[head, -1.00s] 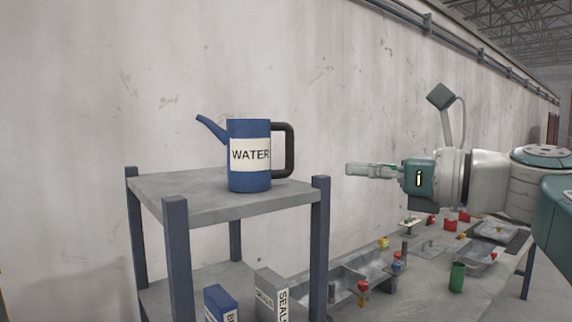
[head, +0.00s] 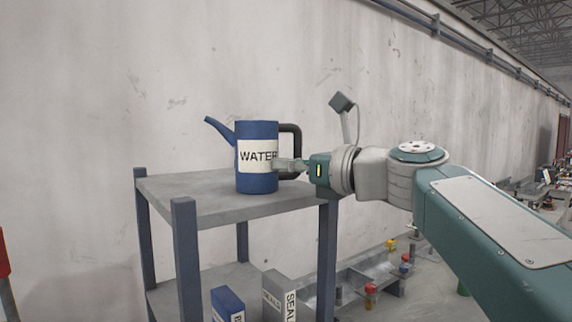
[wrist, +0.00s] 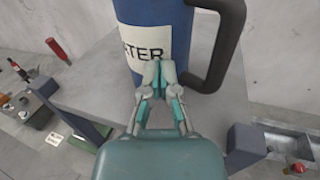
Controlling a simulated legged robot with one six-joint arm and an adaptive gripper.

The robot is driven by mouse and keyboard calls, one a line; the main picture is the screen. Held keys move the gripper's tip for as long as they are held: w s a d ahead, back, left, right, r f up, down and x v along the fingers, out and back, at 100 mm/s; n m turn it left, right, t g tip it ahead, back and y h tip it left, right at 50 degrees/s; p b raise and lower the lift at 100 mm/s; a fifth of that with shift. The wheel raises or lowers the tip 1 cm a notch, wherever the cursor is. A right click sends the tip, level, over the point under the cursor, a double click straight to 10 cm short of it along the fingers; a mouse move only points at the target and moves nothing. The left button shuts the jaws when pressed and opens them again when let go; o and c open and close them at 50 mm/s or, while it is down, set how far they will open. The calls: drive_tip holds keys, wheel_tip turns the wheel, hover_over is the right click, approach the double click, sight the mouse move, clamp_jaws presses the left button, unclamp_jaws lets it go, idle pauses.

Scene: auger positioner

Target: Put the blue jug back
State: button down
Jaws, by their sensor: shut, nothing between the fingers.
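The blue jug (head: 257,183) stands upright on the top shelf of a grey stand (head: 190,190), with a white WATER label, a spout to the left and a black handle on the right. My gripper (head: 282,164) is shut and empty, at the jug's right side in the head view and overlapping the label's edge. In the wrist view the shut fingertips (wrist: 163,66) are at the label, close to the jug (wrist: 185,35) and left of the handle (wrist: 232,45). I cannot tell whether they touch it. The fingers are not around the handle.
A blue box (head: 228,304) and a grey SEAL box (head: 277,296) stand on the lower shelf. A workbench with metal trays (head: 365,272) and small coloured parts is to the right. A concrete wall (head: 80,120) is behind. The top shelf is clear left of the jug.

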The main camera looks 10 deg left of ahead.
sight(257, 162)
drive_tip(key=x, duration=0.6)
drive_tip(key=shift+a, duration=0.1)
idle(0.5)
